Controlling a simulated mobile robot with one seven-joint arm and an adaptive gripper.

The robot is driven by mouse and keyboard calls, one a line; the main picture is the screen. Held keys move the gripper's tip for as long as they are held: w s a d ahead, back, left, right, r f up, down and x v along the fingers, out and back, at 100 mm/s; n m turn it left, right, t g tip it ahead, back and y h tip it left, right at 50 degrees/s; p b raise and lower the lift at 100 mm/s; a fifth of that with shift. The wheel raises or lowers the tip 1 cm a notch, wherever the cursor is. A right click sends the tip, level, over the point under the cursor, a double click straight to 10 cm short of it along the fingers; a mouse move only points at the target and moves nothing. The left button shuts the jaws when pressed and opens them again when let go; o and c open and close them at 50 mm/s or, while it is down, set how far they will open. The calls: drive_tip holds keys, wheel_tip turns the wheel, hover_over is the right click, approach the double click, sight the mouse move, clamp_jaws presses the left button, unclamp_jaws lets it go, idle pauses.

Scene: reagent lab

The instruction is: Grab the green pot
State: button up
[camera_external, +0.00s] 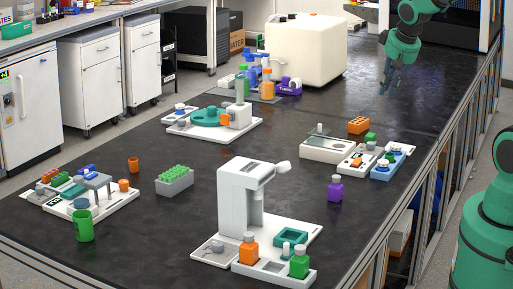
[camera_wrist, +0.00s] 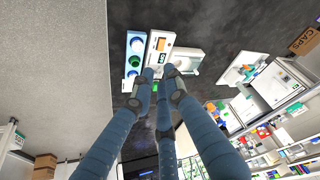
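Several green things fit the name pot. A green cup (camera_external: 83,225) stands upright at the table's left front. A small green pot (camera_external: 370,137) sits by the orange rack at the right. A green-bodied bottle (camera_external: 299,262) stands in the tray at the front. My gripper (camera_external: 390,92) hangs empty above the far right of the table, clear of all of these. In the wrist view its blue fingers (camera_wrist: 160,78) point at the table with gaps between the tips. A small green thing (camera_wrist: 155,87) shows between them, well beyond the tips and partly hidden.
A white dispenser stand (camera_external: 240,195) rises at the front middle. A grey rack of green tubes (camera_external: 175,186) stands left of it. A purple bottle (camera_external: 335,188) and a blue tray (camera_external: 381,173) are to the right. Bare dark tabletop (camera_external: 420,100) lies under my gripper.

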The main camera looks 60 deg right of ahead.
drive_tip(key=s+d+f+m+g+b, duration=0.1)
drive_tip(key=d+f+m, duration=0.2)
drive_tip(key=d+f, duration=1.2)
drive_tip(key=shift+s+d+f+m+h, duration=0.3)
drive_tip(key=shift+d+f, duration=0.1)
drive_tip(key=shift+d, duration=0.5)
drive_tip(key=shift+b+x, duration=1)
drive_tip(key=shift+x, duration=3.35)
drive_tip(key=shift+b+x, duration=0.8)
drive_tip(key=shift+x, duration=1.75)
